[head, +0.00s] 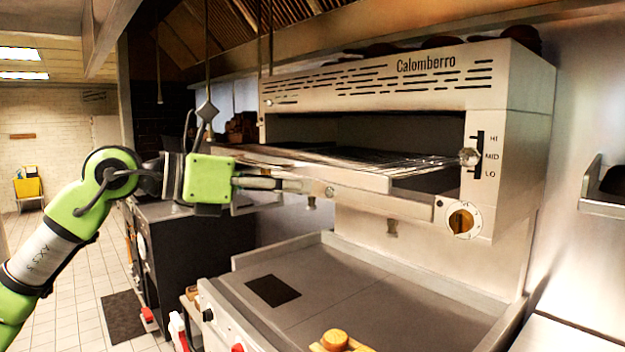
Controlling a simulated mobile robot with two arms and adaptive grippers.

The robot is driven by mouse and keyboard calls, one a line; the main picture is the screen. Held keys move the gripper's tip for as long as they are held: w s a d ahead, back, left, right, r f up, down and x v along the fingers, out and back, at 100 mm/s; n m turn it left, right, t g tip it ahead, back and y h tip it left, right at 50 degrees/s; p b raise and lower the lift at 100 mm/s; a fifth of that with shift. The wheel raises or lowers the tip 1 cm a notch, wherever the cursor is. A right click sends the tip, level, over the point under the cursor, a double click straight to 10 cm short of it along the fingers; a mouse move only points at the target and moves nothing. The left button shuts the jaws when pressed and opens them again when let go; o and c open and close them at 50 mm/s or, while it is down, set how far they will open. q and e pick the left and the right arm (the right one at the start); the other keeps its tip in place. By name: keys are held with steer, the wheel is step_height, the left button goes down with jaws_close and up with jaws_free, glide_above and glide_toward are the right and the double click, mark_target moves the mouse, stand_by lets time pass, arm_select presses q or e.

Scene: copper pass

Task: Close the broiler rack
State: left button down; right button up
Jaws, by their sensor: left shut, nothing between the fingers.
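The broiler (528,165), a steel box lettered "Calomberro", hangs on the wall above a flat griddle. Its rack (388,163), a wire grid with a metal front edge, sticks out of the broiler's opening to the left and front. My left gripper (300,185) is shut and empty at the rack's front edge, near its left end. I cannot tell whether the fingertips touch the rack. My right gripper is not in view.
The griddle (375,299) lies below the rack, with a raised rim and a round wooden-looking item (335,340) at its front. A dial (461,220) and a lever knob (469,157) are on the broiler's right front. A wall shelf (606,205) is at far right. Tiled floor (75,270) is open at left.

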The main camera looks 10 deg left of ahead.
arm_select(q)
steer(key=a+r+n+t+y, duration=0.15)
steer(key=a+y, duration=0.25)
steer(key=a, duration=0.4)
steer(key=r+p+x, duration=0.1)
steer(key=p+x, duration=0.4)
steer(key=x, duration=0.9)
steer(key=shift+w+d+r+p, duration=0.25)
steer(key=shift+d+p, duration=0.05)
steer(key=shift+p, duration=0.05)
steer(key=shift+m, duration=0.25)
